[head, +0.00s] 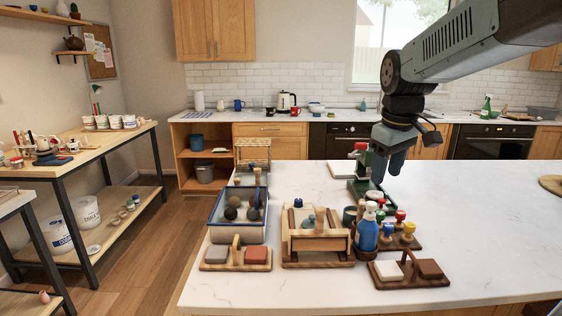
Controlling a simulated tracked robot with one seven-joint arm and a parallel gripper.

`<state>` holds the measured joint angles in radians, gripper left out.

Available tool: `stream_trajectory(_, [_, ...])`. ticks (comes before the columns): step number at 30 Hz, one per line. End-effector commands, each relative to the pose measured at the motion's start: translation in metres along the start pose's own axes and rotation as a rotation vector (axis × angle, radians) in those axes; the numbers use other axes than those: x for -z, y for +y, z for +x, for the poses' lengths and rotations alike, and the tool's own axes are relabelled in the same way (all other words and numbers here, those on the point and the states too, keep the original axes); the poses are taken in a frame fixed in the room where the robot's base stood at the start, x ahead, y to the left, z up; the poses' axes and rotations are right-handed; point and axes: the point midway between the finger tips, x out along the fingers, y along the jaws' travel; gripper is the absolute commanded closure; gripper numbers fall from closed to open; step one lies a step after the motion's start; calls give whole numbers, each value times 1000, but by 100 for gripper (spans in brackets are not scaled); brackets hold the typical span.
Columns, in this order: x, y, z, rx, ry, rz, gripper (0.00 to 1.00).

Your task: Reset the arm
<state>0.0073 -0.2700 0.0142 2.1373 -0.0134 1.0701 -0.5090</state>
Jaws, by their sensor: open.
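My arm reaches in from the upper right. My gripper (392,165) hangs pointing down over the white island top, behind the pottery tools. It is open, with nothing seen held in it. A green stand-like tool with a red top (361,165) stands just left of it; from this view I cannot tell how large the gap between them is.
A blue tray (212,218) with dark balls, a wooden box (288,240), a blue bottle (367,236), stamps in a rack (420,243) and two wooden carriers (235,265), (380,283) crowd the near side. The island's right side (490,220) is mostly clear.

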Motion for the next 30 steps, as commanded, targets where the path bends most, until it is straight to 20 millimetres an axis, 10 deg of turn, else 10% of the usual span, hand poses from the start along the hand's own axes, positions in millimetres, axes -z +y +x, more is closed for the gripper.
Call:
stream_trajectory(18, [-120,-68,-11,-63,245,449,51])
stream_trajectory(30, [-136,-77,-6,-61,285,523,51])
